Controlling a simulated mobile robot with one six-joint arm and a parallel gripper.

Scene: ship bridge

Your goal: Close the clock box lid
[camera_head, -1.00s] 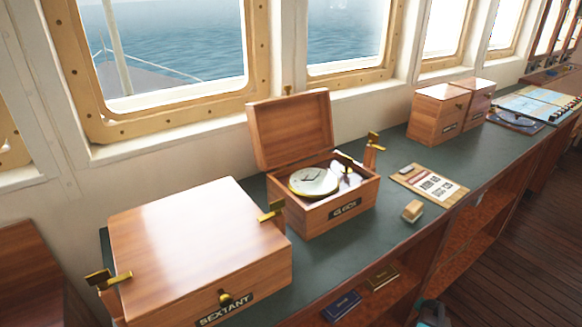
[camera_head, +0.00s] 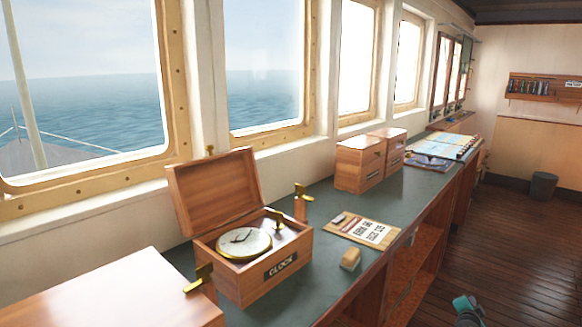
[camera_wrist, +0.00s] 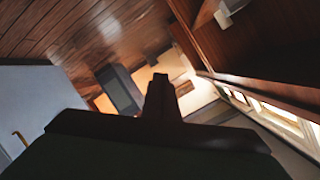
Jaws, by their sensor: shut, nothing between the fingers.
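The clock box (camera_head: 262,278) is a wooden box labelled CLOCK on the counter, left of centre in the head view. Its lid (camera_head: 212,188) stands open, tilted back towards the windows. A round white-faced clock (camera_head: 243,243) with a brass rim lies inside. Brass latches stand at both sides of the box, one at the left (camera_head: 200,277) and one at the right (camera_head: 303,197). My gripper (camera_wrist: 158,82) shows as a dark silhouette in the wrist view, shut and empty. It is away from the box, which the wrist view does not show.
The sextant box (camera_head: 115,295) is at the lower left, close to the clock box. A notice board (camera_head: 362,230) and a small wooden block (camera_head: 350,259) lie to the right. Two wooden boxes (camera_head: 360,165) stand farther along the counter (camera_head: 325,250).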

